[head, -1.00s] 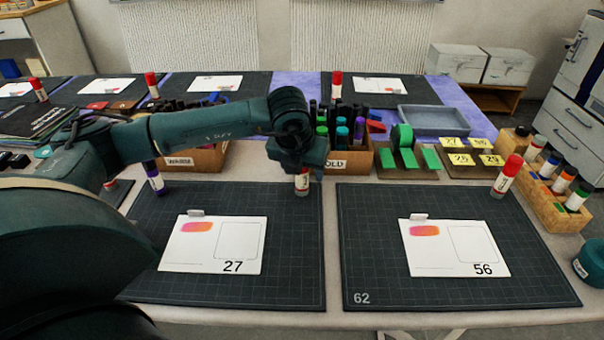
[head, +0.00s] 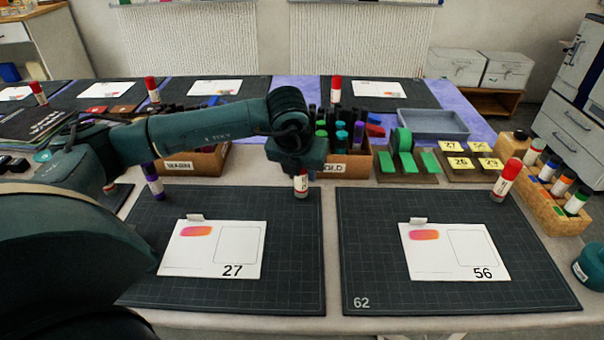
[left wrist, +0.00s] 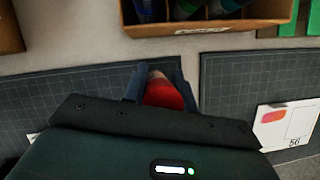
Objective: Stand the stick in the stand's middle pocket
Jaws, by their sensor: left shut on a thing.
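A white glue stick (head: 301,187) stands upright at the back right corner of the left cutting mat. My left gripper (head: 301,172) is over it, shut on its upper part. In the left wrist view, the stick's red cap (left wrist: 163,96) is between the two fingers. I cannot tell whether the stick's base touches the surface. A wooden stand (head: 549,209) with a row of pockets is at the right. My right gripper is not in view.
Another red-capped stick (head: 506,180) stands by the right mat (head: 377,245). A box of markers (head: 356,164), green-topped pieces (head: 409,160) and a grey tray (head: 433,122) line the back. Cards lie on both mats.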

